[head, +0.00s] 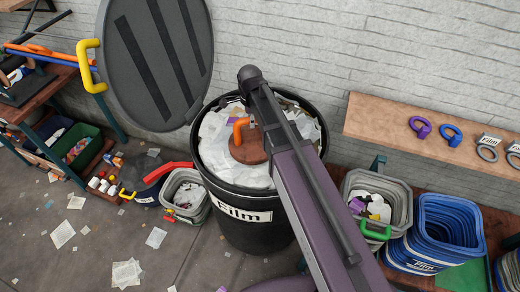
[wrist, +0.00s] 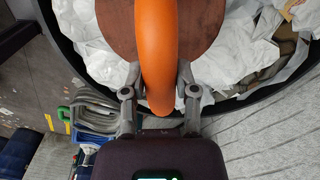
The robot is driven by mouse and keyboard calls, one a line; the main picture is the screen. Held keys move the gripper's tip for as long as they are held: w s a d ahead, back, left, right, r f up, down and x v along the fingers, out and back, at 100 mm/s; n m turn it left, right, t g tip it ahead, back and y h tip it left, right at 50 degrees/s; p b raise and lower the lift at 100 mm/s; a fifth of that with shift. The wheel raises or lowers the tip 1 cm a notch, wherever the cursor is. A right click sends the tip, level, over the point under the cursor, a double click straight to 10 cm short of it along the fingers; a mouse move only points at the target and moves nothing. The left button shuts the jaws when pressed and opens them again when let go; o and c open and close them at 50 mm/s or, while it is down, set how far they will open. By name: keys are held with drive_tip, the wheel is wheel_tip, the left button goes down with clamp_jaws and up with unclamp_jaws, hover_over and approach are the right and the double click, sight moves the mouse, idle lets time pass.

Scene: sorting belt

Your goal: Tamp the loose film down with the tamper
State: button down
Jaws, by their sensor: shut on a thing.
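The tamper has a round brown plate (head: 246,152) and an orange handle (head: 238,128). My gripper (wrist: 160,92) is shut on the orange handle, with one finger on each side of it in the wrist view. The brown plate (wrist: 120,25) is over the white loose film (wrist: 235,40) inside the black bin. The bin (head: 255,216) is labelled "Film" and is filled near its rim with crumpled white film (head: 215,135). In the head view my arm hides the fingers and part of the bin's right side. Whether the plate presses on the film I cannot tell.
The bin's grey lid (head: 150,60) stands open behind it at the left. Grey baskets (head: 186,192) and (head: 392,195) with scraps flank the bin. Blue stacked crates (head: 436,232) stand at the right, below a wooden shelf (head: 380,118). Paper scraps litter the floor.

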drive_tip(key=shift+s+f+b, duration=0.1)
drive_tip(key=shift+f+b, duration=2.2)
drive_tip(key=shift+f, duration=0.15)
drive_tip(key=shift+r, duration=0.2)
drive_tip(key=shift+r+p, duration=2.05)
drive_tip(key=shift+p, duration=0.25)
drive_tip(key=shift+f, duration=0.1)
